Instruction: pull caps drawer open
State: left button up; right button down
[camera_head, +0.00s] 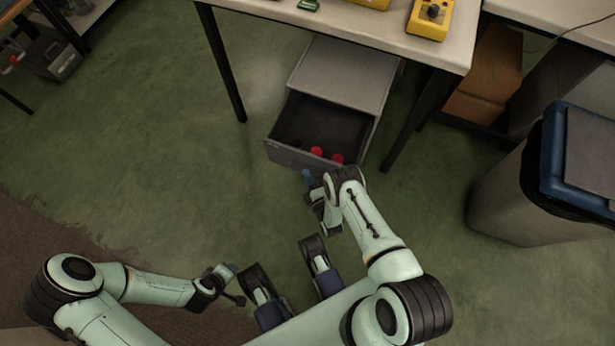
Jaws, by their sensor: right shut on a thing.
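The caps drawer (283,156) is pulled out of a grey cabinet (340,75) under the table. Its dark inside shows, with red caps (317,152) near the front right corner. My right gripper (308,177) is at the drawer's front panel, right of its middle, and is shut on the drawer; the exact grip is small and partly hidden by the wrist. My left gripper (236,284) is low in the picture, away from the drawer; its fingers are too small to tell whether they are open or shut.
A white table (390,40) with black legs stands over the cabinet and bears a yellow box with a dark knob (431,17). A grey bin with a blue rim (505,195) stands at the right. Cardboard boxes (487,75) are behind it. The green floor left of the drawer is clear.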

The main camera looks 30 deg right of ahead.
jog(key=shift+d, duration=0.1)
jog(key=c, duration=1.2)
grip_release()
jog(key=shift+o, duration=0.2)
pick_arm(q)
jog(key=s+d+r+g+p, duration=0.1)
jog(key=s+d+r+p, duration=0.1)
jog(key=s+r+p, duration=0.1)
jog(key=shift+s+d+r+g+h, duration=0.4)
jog(key=shift+s+r, duration=0.15)
jog(key=shift+s, duration=0.65)
pick_arm(e)
jog(key=s+a+r, duration=0.1)
jog(key=s+r, duration=0.1)
jog(key=s, duration=1.1)
jog(key=shift+s, duration=0.15)
pick_arm(q)
jog(key=shift+p, duration=0.35)
pick_arm(e)
jog(key=shift+r, duration=0.1)
